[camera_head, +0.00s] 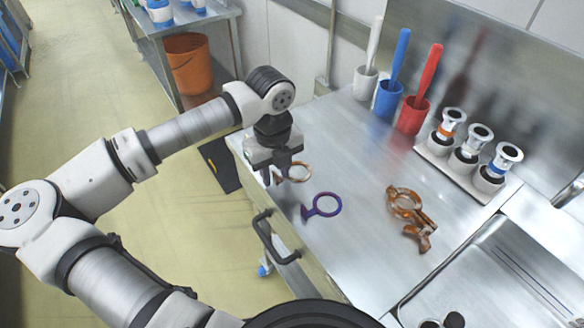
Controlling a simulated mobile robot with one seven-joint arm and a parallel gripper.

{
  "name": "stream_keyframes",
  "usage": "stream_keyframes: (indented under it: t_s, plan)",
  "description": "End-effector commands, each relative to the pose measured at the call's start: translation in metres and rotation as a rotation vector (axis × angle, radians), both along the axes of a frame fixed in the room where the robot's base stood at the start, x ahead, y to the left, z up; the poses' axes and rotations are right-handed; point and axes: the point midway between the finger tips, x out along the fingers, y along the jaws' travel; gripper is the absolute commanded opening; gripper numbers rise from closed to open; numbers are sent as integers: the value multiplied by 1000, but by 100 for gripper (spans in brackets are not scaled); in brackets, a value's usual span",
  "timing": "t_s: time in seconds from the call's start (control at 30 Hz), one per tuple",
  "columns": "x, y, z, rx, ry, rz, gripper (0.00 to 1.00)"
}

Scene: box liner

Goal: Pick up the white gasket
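My gripper (273,178) points down over the left edge of the steel table, at the near side of a pale, tan-edged ring (304,172). This ring is the closest match to the white gasket; its left part is hidden behind my gripper. The fingers are small and dark here, and I cannot tell whether they are apart, closed or touching the ring. A purple ring with a short stem (337,208) lies on the table, to the right of and nearer than my gripper.
Amber-brown clamps (405,203) lie at the table's middle right. White, blue (387,101) and red cups with upright handles stand at the back, beside a tray of several metal-topped bottles (470,150). A sink (510,270) is at lower right. A black handle (268,238) sticks out in front.

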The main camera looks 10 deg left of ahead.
Motion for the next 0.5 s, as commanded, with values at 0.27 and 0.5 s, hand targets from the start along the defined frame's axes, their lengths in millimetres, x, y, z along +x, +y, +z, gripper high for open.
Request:
stream_keyframes:
  t_s: [0.27, 0.5]
  plan:
    - [0, 0, -2, 1, -1, -1, 28]
    - [0, 0, -2, 1, -1, -1, 0]
